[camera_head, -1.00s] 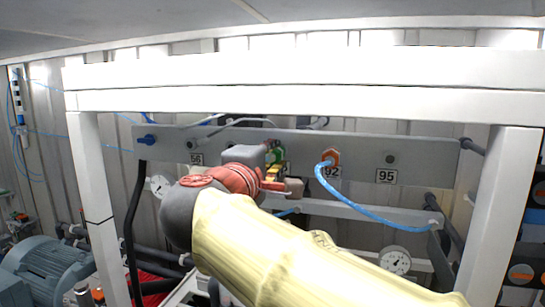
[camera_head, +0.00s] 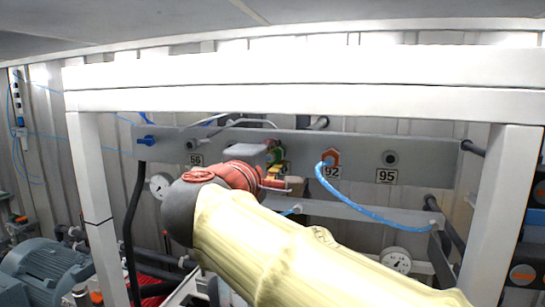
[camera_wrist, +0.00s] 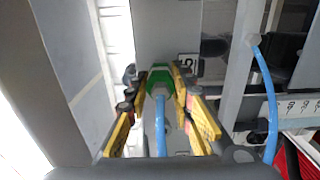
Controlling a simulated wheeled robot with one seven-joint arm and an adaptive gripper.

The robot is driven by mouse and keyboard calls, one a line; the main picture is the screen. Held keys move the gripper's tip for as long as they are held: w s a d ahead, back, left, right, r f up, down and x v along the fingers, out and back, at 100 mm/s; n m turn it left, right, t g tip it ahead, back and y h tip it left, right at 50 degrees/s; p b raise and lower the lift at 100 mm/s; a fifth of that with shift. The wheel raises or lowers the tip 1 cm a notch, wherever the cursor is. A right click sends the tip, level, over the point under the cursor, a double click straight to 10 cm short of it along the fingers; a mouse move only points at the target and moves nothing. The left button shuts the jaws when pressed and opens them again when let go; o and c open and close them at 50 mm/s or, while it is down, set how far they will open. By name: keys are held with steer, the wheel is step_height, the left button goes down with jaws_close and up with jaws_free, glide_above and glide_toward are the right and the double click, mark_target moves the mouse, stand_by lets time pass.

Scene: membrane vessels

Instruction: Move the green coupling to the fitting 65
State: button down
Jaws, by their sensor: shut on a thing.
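The green coupling (camera_wrist: 160,78) is at the far end of my gripper (camera_wrist: 162,92) in the wrist view, with a blue hose (camera_wrist: 160,125) running back from it between the fingers. My gripper's yellow fingers are shut on it from both sides. The coupling also shows in the head view (camera_head: 276,155), close in front of the grey panel (camera_head: 350,150). A plate in the wrist view (camera_wrist: 188,66) shows a digit like 5, with the rest covered. I cannot tell whether the coupling touches a fitting; that spot is hidden.
An orange coupling (camera_head: 331,157) with a blue hose sits at the fitting marked 92. A bare fitting (camera_head: 390,158) is above the plate 95, and another fitting (camera_head: 192,144) is at the left. A white frame (camera_head: 300,100) surrounds the panel in front.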

steer(key=c, duration=1.5)
jaws_free()
steer(key=shift+w, duration=0.1)
steer(key=v, duration=1.2)
